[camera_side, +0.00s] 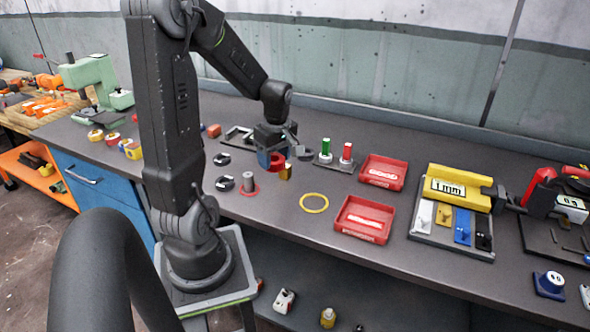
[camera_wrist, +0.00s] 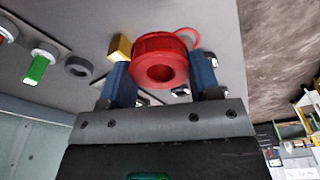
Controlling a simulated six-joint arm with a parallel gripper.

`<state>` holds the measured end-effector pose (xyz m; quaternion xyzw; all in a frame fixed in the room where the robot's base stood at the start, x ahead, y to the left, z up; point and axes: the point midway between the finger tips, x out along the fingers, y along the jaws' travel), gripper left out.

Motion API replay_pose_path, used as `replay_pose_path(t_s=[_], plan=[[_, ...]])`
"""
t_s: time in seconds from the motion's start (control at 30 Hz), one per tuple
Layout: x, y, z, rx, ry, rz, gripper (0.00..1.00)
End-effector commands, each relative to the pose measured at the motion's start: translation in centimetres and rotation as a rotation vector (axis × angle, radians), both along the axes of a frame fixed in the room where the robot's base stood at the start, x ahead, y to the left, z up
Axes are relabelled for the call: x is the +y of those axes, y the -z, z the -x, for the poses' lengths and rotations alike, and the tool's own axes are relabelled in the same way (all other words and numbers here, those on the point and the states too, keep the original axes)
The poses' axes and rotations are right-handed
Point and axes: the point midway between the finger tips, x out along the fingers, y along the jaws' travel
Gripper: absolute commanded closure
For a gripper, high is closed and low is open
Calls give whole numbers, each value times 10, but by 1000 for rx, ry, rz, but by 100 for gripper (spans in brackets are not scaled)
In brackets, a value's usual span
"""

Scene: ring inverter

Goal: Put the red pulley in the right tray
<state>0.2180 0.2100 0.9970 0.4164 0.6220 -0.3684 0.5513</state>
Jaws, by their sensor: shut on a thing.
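The red pulley (camera_wrist: 160,60) is a thick disc with a central hole, seen between the two blue fingers in the wrist view. My gripper (camera_wrist: 162,82) is shut on it. In the side view my gripper (camera_side: 270,160) holds the red pulley (camera_side: 277,160), partly hidden by a finger, over the bench left of the trays. Two red trays stand to the right: one at the back (camera_side: 383,171) and one nearer the front (camera_side: 363,219). Each has a pale label; no pulley shows in either.
A yellow ring (camera_side: 313,203) lies flat before the trays. A small yellow block (camera_side: 285,173) is close under my gripper. Green (camera_side: 325,147) and red (camera_side: 347,151) upright pegs stand between my gripper and the back tray.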

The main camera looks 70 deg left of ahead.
Motion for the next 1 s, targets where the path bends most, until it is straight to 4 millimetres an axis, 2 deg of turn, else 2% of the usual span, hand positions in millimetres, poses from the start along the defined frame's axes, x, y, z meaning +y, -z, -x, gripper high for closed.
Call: replay_pose_path(t_s=[0.07, 0.17, 0.4, 0.6, 0.77, 1.0], plan=[[2, -4, 1, -1, 22, -1, 76], [-4, -7, -13, 0, 122, 1, 76], [-44, -10, -76, 0, 526, 2, 76], [-73, -12, -107, 0, 747, -1, 76], [-92, -2, -122, 2, 797, 1, 76], [-134, 29, -152, 4, 795, 2, 76]])
